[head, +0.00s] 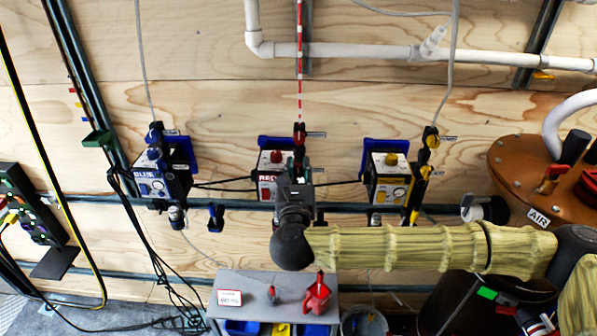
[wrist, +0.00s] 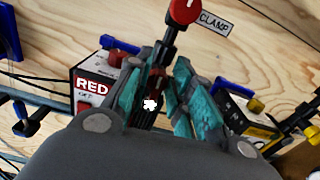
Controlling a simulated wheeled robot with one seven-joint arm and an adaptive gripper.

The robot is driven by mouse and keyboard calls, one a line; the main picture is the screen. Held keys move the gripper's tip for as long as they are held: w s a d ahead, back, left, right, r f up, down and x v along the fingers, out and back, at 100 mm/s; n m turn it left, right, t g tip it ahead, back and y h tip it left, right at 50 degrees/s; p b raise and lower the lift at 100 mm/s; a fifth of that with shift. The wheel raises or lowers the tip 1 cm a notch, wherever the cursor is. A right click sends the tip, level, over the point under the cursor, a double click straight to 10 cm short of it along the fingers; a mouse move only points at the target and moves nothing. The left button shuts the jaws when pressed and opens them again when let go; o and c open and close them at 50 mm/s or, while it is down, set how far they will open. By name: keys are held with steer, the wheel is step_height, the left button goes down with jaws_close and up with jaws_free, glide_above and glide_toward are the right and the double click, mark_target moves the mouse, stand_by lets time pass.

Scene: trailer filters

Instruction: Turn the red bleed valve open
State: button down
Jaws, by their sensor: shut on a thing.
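The red unit (head: 270,180), a box labelled RED, is mounted on the plywood wall and also shows in the wrist view (wrist: 90,80). My gripper (wrist: 163,78) is beside the box, its teal fingers closed around a small dark red part on the black fitting, apparently the red bleed valve (wrist: 155,84). The fingers hide most of that part, so its angle cannot be told. In the head view my gripper (head: 298,172) covers the right side of the red unit. A red knob (wrist: 185,10) with a CLAMP label sits just above the fingers.
A blue unit (head: 150,180) is to the left and a yellow unit (head: 388,185) to the right. Below is a grey bin (head: 240,282) with red parts on top. A copper tank (head: 530,180) labelled AIR stands at the far right. Cables hang at the left.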

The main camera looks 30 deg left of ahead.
steer(key=n, duration=0.2)
steer(key=n+b, duration=0.1)
steer(key=n, duration=0.1)
steer(key=shift+a+f, duration=0.1)
steer(key=shift+a, duration=0.1)
steer(key=n, duration=0.2)
steer(key=n+b, duration=0.1)
steer(key=n, duration=0.1)
steer(key=shift+s+a+f+n+b, duration=0.1)
steer(key=shift+s+a+n+b, duration=0.1)
steer(key=shift+n+b, duration=0.1)
steer(key=shift+a+f+n+b, duration=0.15)
steer(key=shift+n+b, duration=0.1)
steer(key=shift+n, duration=1.2)
steer(key=shift+d+f+n+b, duration=0.1)
steer(key=shift+n+b, duration=0.15)
steer(key=shift+n, duration=1.15)
steer(key=shift+a+f+n+b, duration=0.15)
steer(key=shift+n+b, duration=0.1)
steer(key=shift+n, duration=1.2)
steer(key=shift+d, duration=0.1)
steer(key=c, duration=1.4)
jaws_free()
steer(key=shift+c, duration=0.2)
steer(key=shift+s, duration=0.2)
steer(key=v, duration=1.1)
steer(key=shift+s+d, duration=0.2)
steer(key=shift+s, duration=0.15)
